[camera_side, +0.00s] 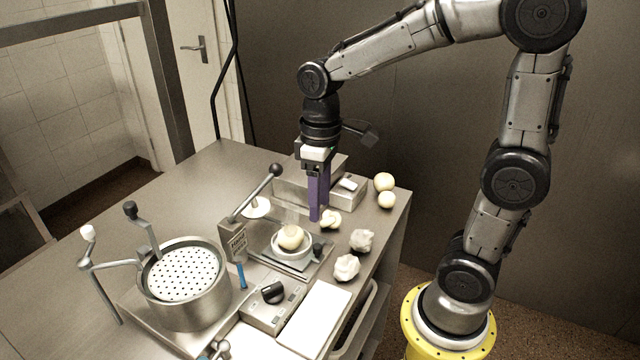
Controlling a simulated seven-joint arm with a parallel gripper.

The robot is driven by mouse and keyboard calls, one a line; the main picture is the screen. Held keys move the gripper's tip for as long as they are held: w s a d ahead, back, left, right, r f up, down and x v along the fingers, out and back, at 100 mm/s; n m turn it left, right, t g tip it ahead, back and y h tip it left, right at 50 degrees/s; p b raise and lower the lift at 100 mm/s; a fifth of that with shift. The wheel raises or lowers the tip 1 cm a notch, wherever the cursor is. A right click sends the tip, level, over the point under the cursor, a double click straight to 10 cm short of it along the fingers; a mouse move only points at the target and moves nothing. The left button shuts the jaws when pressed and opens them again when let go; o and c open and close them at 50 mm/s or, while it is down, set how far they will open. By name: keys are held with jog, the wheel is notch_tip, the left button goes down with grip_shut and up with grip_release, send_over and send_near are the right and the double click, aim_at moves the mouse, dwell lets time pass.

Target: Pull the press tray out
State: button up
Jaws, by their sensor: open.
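The press has a grey column (235,243), a lever with a black ball end (276,170) and a pale round plate (256,207). In front of it, a flat metal press tray (314,264) carries a white ring-shaped dish with a pale dough ball (291,237) in it. A small black knob (318,249) is at the tray's right side. My gripper (319,215) points straight down with purple fingers, open and seemingly empty. It is behind and above the knob, close to a dough lump (330,219); I cannot tell whether they touch.
A steel pot with a perforated plate (185,272) and crank handles stands at left. Dough lumps (361,240) (346,267) lie right of the tray. A metal box (292,190) stands behind, near two pale balls (384,182). A black dial (273,292) and white board (314,318) are in front.

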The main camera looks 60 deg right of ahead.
notch_tip(320, 180, up, 3)
jog(key=shift+r, duration=0.2)
jog(key=s+a+r+m+t, duration=0.1)
jog(key=s+t, duration=0.4)
jog(key=s, duration=0.6)
jog(key=shift+m+t, duration=0.3)
jog(key=shift+m, duration=0.1)
